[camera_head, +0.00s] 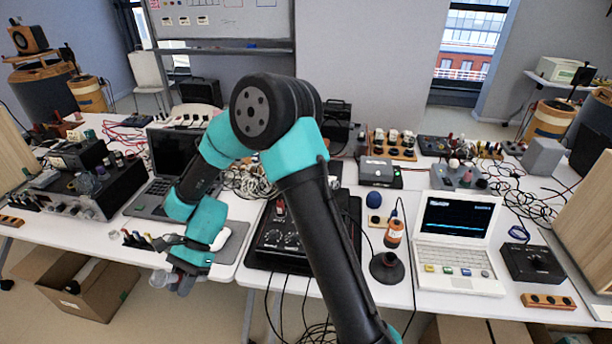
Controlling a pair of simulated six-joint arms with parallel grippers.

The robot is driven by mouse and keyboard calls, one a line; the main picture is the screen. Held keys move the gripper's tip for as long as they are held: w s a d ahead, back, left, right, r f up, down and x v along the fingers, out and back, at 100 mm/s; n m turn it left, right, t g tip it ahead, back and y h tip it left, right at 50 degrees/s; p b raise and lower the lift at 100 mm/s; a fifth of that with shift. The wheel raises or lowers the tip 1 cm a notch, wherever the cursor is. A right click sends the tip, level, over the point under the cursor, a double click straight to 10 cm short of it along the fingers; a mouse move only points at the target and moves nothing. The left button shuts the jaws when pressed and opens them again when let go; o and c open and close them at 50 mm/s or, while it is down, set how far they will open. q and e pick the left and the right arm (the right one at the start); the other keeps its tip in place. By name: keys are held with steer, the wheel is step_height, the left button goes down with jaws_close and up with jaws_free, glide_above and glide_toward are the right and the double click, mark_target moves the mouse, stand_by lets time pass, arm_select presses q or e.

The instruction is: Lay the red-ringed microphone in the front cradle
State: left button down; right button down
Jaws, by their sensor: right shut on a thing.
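My right gripper (184,274) hangs low over the front edge of the left table, at the end of the teal and black arm that arches across the middle. It is shut on a small grey object (160,278), mostly hidden by the fingers. No red ring shows on it, so I cannot tell whether it is the microphone. I cannot pick out the front cradle with certainty. My left gripper is not in view.
A laptop (175,155) and a black amplifier box (85,185) stand on the left table. An orange-labelled device (394,232), a white laptop (456,236) and a black knob box (532,263) stand on the right. An open cardboard box (100,300) is on the floor.

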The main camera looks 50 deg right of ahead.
steer(key=w+d+f+n+h, duration=0.1)
steer(key=w+d+n+h, duration=0.2)
steer(key=d, duration=0.7)
steer(key=w+d+f+n+t+h, duration=0.1)
steer(key=w+d+n+h, duration=0.3)
steer(key=d+n, duration=0.4)
steer(key=w+d+f+n+h, duration=0.1)
steer(key=w+d+n+h, duration=0.2)
steer(key=d, duration=1.1)
steer(key=shift+w+d+f+n+h, duration=0.1)
steer(key=shift+d+n+h, duration=0.05)
steer(key=shift+n, duration=0.5)
steer(key=shift+w+d+n+h, duration=0.1)
steer(key=shift+n+h, duration=0.05)
steer(key=shift+n, duration=0.5)
steer(key=shift+n+t, duration=0.8)
steer(key=shift+n, duration=0.1)
steer(key=d, duration=0.3)
steer(key=d+r, duration=0.1)
steer(key=d, duration=0.5)
steer(key=shift+w+r, duration=0.15)
steer(key=shift+w, duration=0.05)
steer(key=s+d+r+n+t, duration=0.1)
steer(key=s+d+n, duration=0.1)
steer(key=d, duration=1)
steer(key=shift+s+d+r, duration=0.25)
steer(key=shift+s+d, duration=0.05)
steer(key=shift+s, duration=0.1)
steer(key=shift+f, duration=0.25)
steer(key=shift+f, duration=5)
